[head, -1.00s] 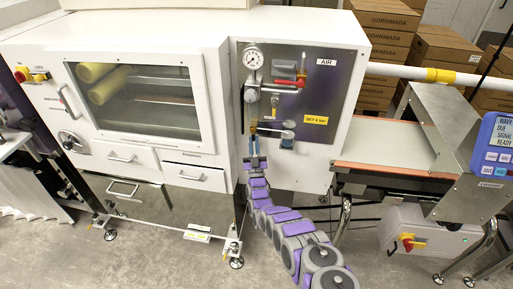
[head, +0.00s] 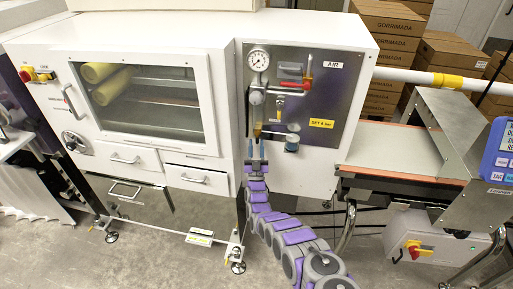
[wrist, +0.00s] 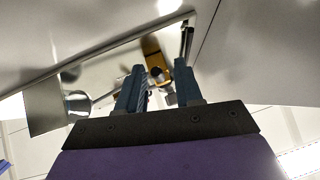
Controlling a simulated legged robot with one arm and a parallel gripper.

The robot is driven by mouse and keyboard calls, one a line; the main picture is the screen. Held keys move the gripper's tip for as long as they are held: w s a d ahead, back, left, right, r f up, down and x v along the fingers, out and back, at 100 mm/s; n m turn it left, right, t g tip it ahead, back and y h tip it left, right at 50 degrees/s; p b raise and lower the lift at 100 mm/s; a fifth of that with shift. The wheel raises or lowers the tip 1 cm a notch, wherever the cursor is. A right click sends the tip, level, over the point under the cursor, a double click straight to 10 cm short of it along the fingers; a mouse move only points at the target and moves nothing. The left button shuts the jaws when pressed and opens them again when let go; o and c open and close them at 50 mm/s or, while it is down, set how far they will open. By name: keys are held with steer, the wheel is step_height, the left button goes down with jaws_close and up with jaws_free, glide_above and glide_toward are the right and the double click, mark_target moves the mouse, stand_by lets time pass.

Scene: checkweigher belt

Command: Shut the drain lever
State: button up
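The drain lever (head: 275,132) is a thin grey arm. It runs right from a small brass valve (head: 258,131) to a pale round end, low on the grey air panel. In the wrist view the lever (wrist: 104,97) slants down-left from the brass valve (wrist: 153,50) to a silver knob. My gripper (head: 256,149) points up just below the brass valve, its two fingers apart and nothing between them. In the wrist view the gripper (wrist: 160,80) is open, with the valve beyond the gap. I cannot tell whether a finger touches the lever.
A pressure gauge (head: 258,60) and a red-handled valve (head: 304,84) are higher on the panel. A conveyor (head: 386,150) stands to the right. Drawers (head: 197,179) are to the left.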

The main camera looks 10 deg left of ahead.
steer(key=shift+o, duration=0.3)
steer(key=shift+s+d, duration=0.1)
steer(key=shift+s+f, duration=0.2)
steer(key=b+v, duration=0.2)
steer(key=v, duration=0.9)
steer(key=shift+f, duration=0.2)
